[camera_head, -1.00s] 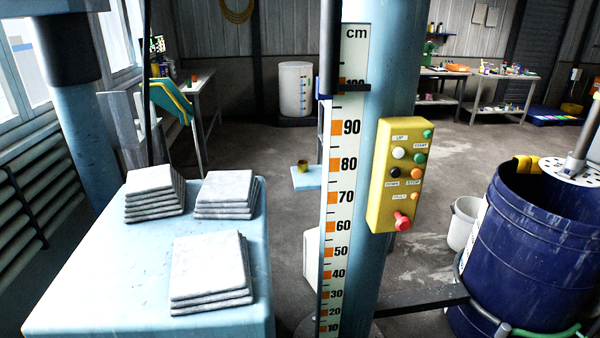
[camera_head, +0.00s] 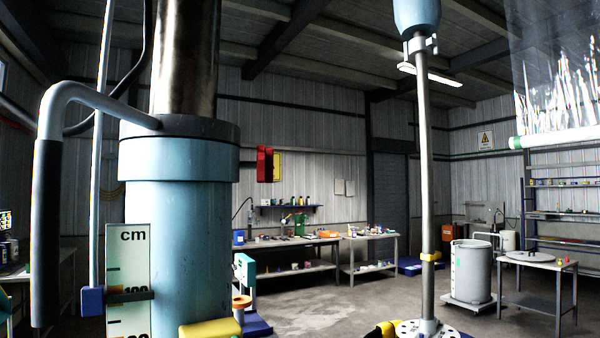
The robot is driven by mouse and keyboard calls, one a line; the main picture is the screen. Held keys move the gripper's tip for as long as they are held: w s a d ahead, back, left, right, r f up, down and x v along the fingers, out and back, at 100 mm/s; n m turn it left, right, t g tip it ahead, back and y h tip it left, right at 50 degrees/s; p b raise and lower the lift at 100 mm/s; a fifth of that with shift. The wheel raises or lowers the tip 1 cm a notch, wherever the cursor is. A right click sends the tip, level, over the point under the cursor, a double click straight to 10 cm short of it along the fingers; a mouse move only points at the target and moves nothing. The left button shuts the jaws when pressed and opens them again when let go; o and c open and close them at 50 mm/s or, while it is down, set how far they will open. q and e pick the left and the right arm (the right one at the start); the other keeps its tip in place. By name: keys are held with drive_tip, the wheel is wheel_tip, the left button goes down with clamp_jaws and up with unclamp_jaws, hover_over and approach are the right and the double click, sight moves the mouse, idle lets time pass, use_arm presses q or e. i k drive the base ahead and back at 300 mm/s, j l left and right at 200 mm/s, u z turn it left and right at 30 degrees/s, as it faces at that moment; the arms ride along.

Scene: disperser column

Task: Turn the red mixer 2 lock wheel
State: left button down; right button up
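No red wheel can be made out for certain. The light-blue disperser column (camera_head: 180,230) stands close at the left, with a dark collar and a shiny metal post above it. The cm scale (camera_head: 128,265) runs down its front. The yellow control box (camera_head: 210,329) shows only its top at the bottom edge. A small red and yellow object (camera_head: 267,164) appears right of the column; I cannot tell what it is. The mixer shaft (camera_head: 424,180) hangs right of centre from a blue housing (camera_head: 416,16), down to a pale disc (camera_head: 427,329). Neither gripper is in view.
A grey bent pipe with a black sleeve (camera_head: 46,230) stands left of the column. Workbenches (camera_head: 290,243) line the back wall. A grey drum (camera_head: 472,272) and a small table (camera_head: 538,264) stand at the right. Open floor (camera_head: 340,300) lies between.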

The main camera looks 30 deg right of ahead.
sight(264, 164)
drive_tip(key=i+l, duration=0.1)
drive_tip(key=l, duration=0.7)
drive_tip(key=i+l, duration=0.1)
drive_tip(key=l, duration=0.75)
